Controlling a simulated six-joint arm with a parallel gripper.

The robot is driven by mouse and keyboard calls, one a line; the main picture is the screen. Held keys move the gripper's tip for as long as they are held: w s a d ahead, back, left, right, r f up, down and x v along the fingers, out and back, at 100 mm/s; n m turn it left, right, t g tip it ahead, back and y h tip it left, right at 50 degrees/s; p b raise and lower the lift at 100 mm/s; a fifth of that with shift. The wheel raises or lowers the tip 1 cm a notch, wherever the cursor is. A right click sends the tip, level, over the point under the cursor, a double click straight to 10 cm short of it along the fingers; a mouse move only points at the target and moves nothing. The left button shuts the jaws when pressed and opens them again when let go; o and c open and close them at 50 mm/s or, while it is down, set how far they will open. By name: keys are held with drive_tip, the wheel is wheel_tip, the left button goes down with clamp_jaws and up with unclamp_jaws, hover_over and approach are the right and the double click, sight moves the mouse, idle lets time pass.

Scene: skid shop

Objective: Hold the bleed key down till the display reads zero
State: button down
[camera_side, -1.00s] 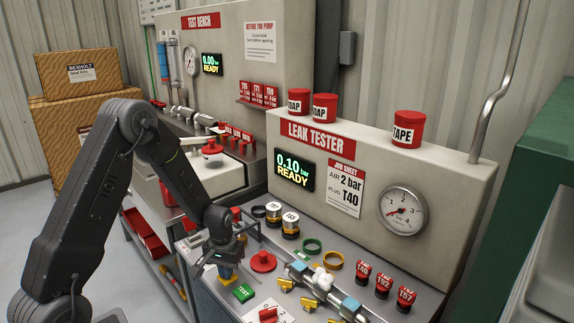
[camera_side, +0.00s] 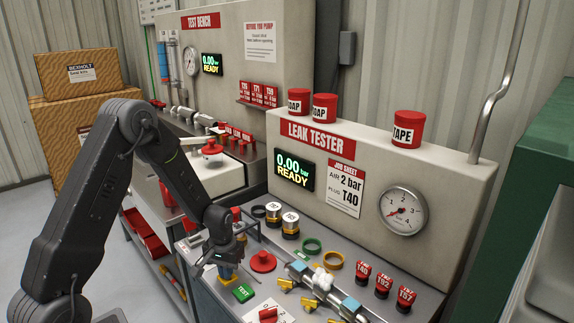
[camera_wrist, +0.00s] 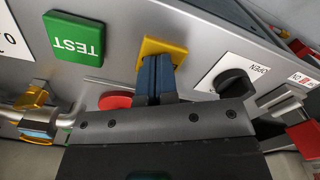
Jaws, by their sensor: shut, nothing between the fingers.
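The leak tester's display (camera_side: 294,171) reads 0.00 bar and READY in the side view. My gripper (camera_side: 228,272) is shut and empty, pointing down at the tester's bench top. In the wrist view my gripper's blue fingertips (camera_wrist: 155,66) are at a yellow square key (camera_wrist: 163,48), overlapping it and seeming to touch it. The fingers hide part of the key, and any label on it does not show. The green TEST key (camera_wrist: 74,37) is beside it, and shows in the side view too (camera_side: 243,292).
A red round button (camera_side: 263,262) and a black knob (camera_wrist: 235,84) with an OPEN label lie close to my fingers. A pipe fitting with yellow handles (camera_side: 311,304), ring seals and red plugs (camera_side: 383,286) stand to the right. The gauge (camera_side: 403,210) is on the panel.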

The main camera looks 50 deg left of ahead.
wheel_tip(320, 180, up, 8)
idle(1.0)
drive_tip(key=shift+r, duration=0.1)
drive_tip(key=s+d+r+m+t, duration=0.4)
drive_tip(key=d+r, duration=0.5)
drive_tip(key=r, duration=0.6)
drive_tip(key=s+d+r+m, duration=0.1)
drive_tip(key=s+d+r, duration=0.2)
drive_tip(key=s, duration=0.3)
drive_tip(key=s+d+r+m+t, duration=0.1)
drive_tip(key=s+d+r, duration=0.2)
drive_tip(key=s, duration=0.2)
drive_tip(key=shift+s+d+t, duration=0.3)
drive_tip(key=shift+s+d, duration=0.05)
drive_tip(key=shift+s, duration=0.05)
